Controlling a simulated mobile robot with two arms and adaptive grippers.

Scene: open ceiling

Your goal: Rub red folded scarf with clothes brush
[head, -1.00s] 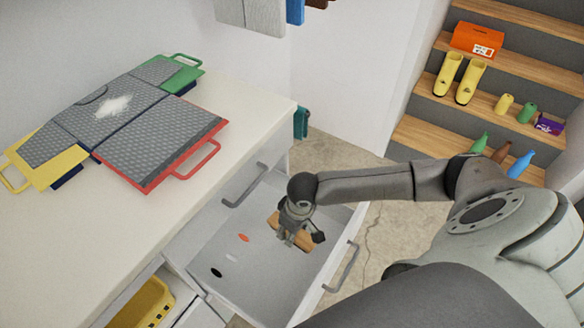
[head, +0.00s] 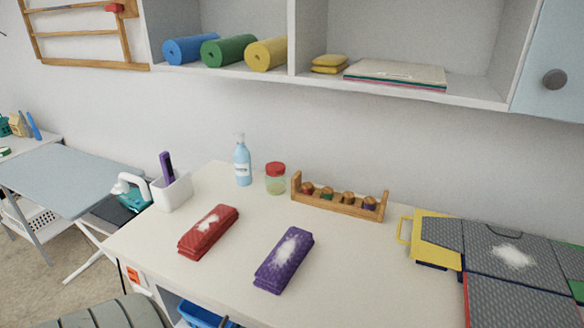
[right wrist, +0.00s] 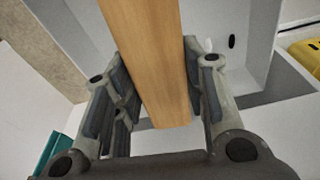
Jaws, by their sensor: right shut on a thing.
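The red folded scarf (head: 208,231) lies on the white counter, with a white powdery patch on top. My right gripper (right wrist: 153,62) is shut on a wooden bar, the clothes brush (right wrist: 150,50), in the right wrist view. The brush's bristles are not visible there. The drawer's pale interior (right wrist: 222,20) shows behind it; I cannot tell whether the brush is clear of the drawer. My left gripper is not in view.
A purple folded scarf (head: 285,260) with a white patch lies right of the red one. Behind stand a white holder (head: 171,192), blue bottle (head: 242,165), red-lidded jar (head: 276,180) and wooden rack (head: 338,204).

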